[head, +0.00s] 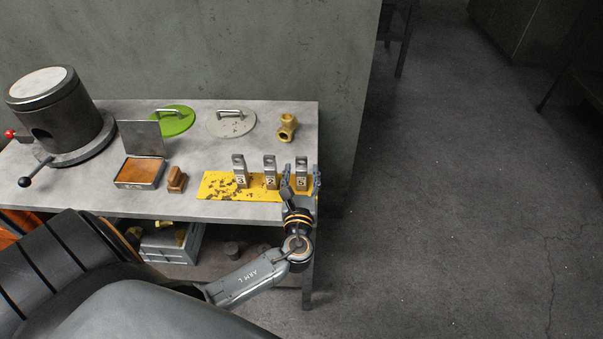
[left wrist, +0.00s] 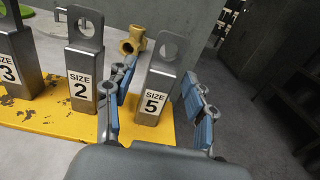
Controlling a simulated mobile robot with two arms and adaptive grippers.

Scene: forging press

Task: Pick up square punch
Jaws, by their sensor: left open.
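Three grey metal punches with a holed tab on top stand upright in a row on a worn yellow plate (head: 214,184). In the left wrist view their labels read SIZE 3 (left wrist: 12,68), SIZE 2 (left wrist: 83,80) and SIZE 5 (left wrist: 156,95). My left gripper (head: 301,181) is open at the rightmost punch (head: 301,166). In the left wrist view its blue-padded fingers (left wrist: 160,100) stand on either side of the SIZE 5 punch, with gaps visible. My right gripper is not in view.
A brass fitting (head: 287,127) lies behind the punches. Grey (head: 232,126) and green (head: 172,122) handled discs, an open box (head: 138,175) and a brown stamp-like block (head: 177,180) are further left. The table's right edge is close to my gripper.

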